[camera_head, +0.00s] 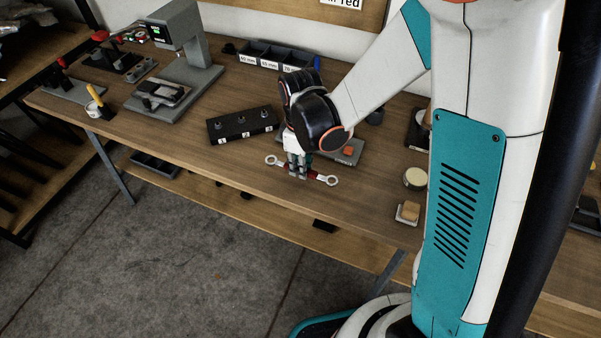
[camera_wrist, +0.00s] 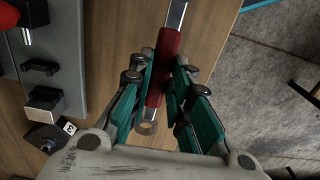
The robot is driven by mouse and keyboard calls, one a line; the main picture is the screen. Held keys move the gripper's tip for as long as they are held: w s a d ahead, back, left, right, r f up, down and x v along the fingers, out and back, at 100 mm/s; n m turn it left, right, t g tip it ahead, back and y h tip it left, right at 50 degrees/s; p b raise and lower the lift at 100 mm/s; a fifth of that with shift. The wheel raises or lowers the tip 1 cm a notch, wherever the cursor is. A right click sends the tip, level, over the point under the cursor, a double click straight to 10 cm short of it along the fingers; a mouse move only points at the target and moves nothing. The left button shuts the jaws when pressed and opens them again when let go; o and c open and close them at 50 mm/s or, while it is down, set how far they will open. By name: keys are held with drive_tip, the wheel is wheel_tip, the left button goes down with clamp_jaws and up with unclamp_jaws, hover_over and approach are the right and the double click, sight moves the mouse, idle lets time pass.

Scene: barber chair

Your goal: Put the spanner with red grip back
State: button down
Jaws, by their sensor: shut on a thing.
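The spanner with red grip (camera_head: 313,175) has a ring end on each side and lies across my gripper's jaws near the front edge of the workbench. My gripper (camera_head: 298,172) points down and is shut on the spanner's red middle. In the wrist view, the red grip (camera_wrist: 164,62) lies between the teal fingers of my gripper (camera_wrist: 168,75). One ring end (camera_wrist: 147,128) shows toward the palm, and the metal shaft runs out of the top of the picture. I cannot tell how high the spanner is above the wood.
A black block (camera_head: 242,125) with numbered labels lies left of my gripper. A grey fixture (camera_head: 347,152) with a red part is behind right. Labelled bins (camera_head: 277,58) stand at the back. A round tin (camera_head: 415,179) and a small block (camera_head: 408,211) sit right. Bare wood (camera_head: 180,135) shows left.

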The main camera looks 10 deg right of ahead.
drive_tip(key=shift+f+b, duration=0.45)
drive_tip(key=shift+f, duration=1.15)
drive_tip(key=shift+f, duration=0.2)
drive_tip(key=c, duration=1.5)
unclamp_jaws()
drive_tip(key=shift+r, duration=0.1)
drive_tip(key=shift+r, duration=0.1)
